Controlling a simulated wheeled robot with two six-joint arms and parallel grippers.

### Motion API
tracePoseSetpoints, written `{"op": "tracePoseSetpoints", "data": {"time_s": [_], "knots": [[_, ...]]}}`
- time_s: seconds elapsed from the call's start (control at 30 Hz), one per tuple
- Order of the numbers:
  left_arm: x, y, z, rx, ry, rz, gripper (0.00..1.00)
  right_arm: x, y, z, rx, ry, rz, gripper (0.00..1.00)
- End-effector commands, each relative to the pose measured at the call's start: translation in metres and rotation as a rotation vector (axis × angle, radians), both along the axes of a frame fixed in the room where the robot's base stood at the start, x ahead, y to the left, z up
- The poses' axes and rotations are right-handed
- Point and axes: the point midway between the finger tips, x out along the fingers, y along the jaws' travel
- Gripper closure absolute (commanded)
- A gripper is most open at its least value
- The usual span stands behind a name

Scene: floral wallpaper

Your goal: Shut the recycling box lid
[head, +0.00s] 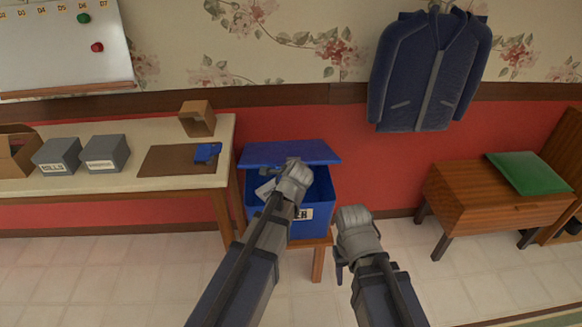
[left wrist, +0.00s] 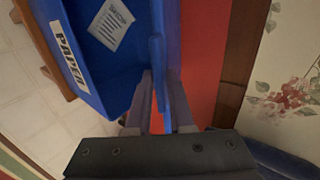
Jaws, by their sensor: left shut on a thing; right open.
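The blue recycling box (head: 320,190) stands on a small wooden stand in the middle of the head view, and it also fills the upper left of the left wrist view (left wrist: 85,70). Its blue lid (head: 270,153) is raised at the back, leaving the box open; the lid shows edge-on in the left wrist view (left wrist: 157,60). A white sheet lies inside the box. My left gripper (head: 293,172) is shut on the lid, whose edge runs between its fingers (left wrist: 160,95). My right gripper (head: 350,220) is open and empty, in front of the box's right side.
A table (head: 110,183) at left bears grey boxes (head: 105,152), a brown mat (head: 165,160) and a cardboard block (head: 197,118). A blue jacket (head: 425,80) hangs on the wall. A wooden bench (head: 470,205) with a green cushion (head: 530,172) stands at right. The floor between is clear.

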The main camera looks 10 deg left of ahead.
Motion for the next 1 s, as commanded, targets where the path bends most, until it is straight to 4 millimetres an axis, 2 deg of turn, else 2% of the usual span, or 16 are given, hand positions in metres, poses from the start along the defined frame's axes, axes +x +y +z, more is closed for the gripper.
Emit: {"op": "tracePoseSetpoints", "data": {"time_s": [0.03, 0.23, 0.83, 0.87, 1.0], "knots": [[-0.004, 0.0, -0.012, -0.001, 0.003, 0.002, 1.0, 0.0, 0.0, -0.012, 0.0, 0.0, 0.0, 0.5], [-0.01, -0.002, -0.026, -0.001, 0.004, 0.002, 1.0, 0.0, 0.0, -0.025, 0.0, 0.0, 0.0, 0.5], [-0.013, -0.003, -0.03, -0.001, 0.004, 0.002, 1.0, 0.0, 0.0, -0.029, 0.0, 0.0, 0.0, 0.5], [-0.013, -0.003, -0.03, -0.001, 0.003, 0.002, 0.75, 0.0, 0.0, -0.029, 0.0, 0.0, 0.0, 0.5], [-0.013, -0.003, -0.03, -0.001, 0.003, 0.002, 0.59, 0.0, 0.0, -0.029, 0.0, 0.0, 0.0, 0.5]]}}
